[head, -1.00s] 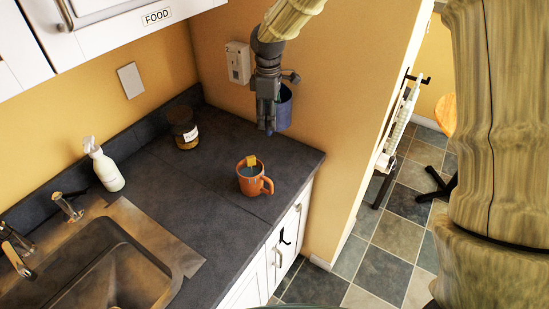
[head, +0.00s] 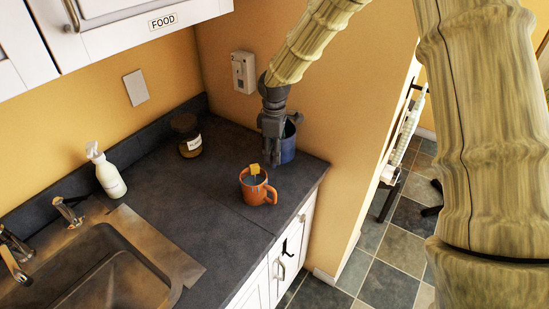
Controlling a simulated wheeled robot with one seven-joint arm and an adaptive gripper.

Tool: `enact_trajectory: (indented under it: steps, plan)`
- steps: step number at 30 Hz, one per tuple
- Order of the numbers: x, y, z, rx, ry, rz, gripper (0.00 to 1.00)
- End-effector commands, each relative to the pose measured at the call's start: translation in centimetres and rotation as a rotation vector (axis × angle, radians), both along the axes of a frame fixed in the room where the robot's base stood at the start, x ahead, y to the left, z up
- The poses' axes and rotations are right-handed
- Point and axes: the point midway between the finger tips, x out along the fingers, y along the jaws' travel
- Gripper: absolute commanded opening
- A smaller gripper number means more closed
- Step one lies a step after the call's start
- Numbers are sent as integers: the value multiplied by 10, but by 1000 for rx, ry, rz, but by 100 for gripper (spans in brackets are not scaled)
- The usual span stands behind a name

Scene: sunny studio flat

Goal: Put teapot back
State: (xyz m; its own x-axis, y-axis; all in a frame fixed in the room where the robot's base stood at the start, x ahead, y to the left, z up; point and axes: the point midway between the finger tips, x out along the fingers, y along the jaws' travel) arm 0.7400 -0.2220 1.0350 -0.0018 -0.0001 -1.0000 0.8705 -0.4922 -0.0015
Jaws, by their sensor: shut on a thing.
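A dark blue pot (head: 288,145), which I take to be the teapot, is at the back right of the dark counter in the head view. My gripper (head: 271,133) is shut on it from above, at its left side. The gripper hides part of the pot. The pot's base is at or just above the counter; I cannot tell whether it touches. It looks roughly upright.
An orange mug (head: 256,188) with a yellow tag stands just in front of the pot. The sink (head: 110,270) is at lower left. The counter (head: 208,190) left of the mug is clear.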

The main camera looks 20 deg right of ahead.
Motion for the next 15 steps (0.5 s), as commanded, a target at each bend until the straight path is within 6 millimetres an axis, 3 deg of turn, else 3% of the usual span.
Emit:
enact_trajectory:
  steps: [15]
  plan:
    - [0, 0, -40, 0, -1, 0, 0]
